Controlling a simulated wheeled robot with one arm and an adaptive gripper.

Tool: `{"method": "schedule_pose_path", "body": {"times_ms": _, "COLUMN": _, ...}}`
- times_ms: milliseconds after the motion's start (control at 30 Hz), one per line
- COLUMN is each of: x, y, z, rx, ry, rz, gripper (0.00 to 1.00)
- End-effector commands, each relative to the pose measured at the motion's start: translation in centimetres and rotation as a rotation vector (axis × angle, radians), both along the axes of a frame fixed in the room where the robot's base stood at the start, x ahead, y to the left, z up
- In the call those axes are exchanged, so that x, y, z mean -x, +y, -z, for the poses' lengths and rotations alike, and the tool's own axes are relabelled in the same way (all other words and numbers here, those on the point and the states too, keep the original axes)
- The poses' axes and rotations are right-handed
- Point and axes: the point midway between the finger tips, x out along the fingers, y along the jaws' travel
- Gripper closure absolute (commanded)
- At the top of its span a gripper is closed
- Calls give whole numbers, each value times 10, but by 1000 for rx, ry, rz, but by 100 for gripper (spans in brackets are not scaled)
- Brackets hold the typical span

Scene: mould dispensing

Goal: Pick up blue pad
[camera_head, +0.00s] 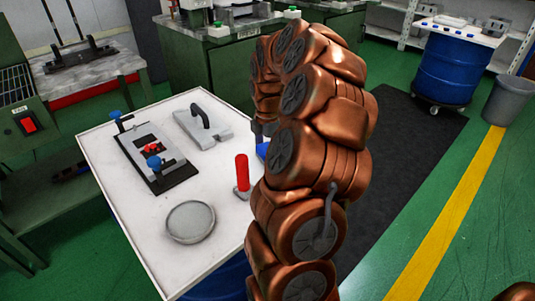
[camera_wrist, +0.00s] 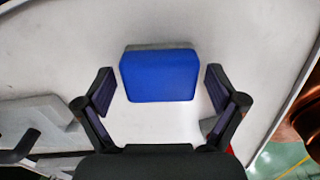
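The blue pad (camera_wrist: 160,76) lies on the white table top (camera_wrist: 60,75) in the wrist view, with a grey strip along its far edge. In the head view only a small part of the blue pad (camera_head: 262,150) shows beside my copper arm, which hides the rest. My gripper (camera_wrist: 160,88) is open, with one dark finger on each side of the pad. Gaps show between the pad and both fingers, and nothing is held. In the head view the gripper is mostly hidden behind my arm.
On the table stand a red-handled tool (camera_head: 242,173), a round grey dish (camera_head: 190,222), a mould with blue knobs (camera_head: 150,150) and a grey plate with a handle (camera_head: 203,122). Green cabinets (camera_head: 205,65) stand behind. A blue drum (camera_head: 450,70) is at the right.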

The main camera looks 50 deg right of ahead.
Motion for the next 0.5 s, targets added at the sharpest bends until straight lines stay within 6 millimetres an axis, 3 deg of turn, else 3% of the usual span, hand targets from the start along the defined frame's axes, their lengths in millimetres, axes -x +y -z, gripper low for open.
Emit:
{"method": "schedule_pose_path", "body": {"times_ms": 67, "x": 0, "y": 0, "z": 0, "rx": 0, "ry": 0, "rz": 0, "gripper": 19}}
{"method": "schedule_pose_path", "body": {"times_ms": 500, "x": 0, "y": 0, "z": 0, "rx": 0, "ry": 0, "rz": 0, "gripper": 64}}
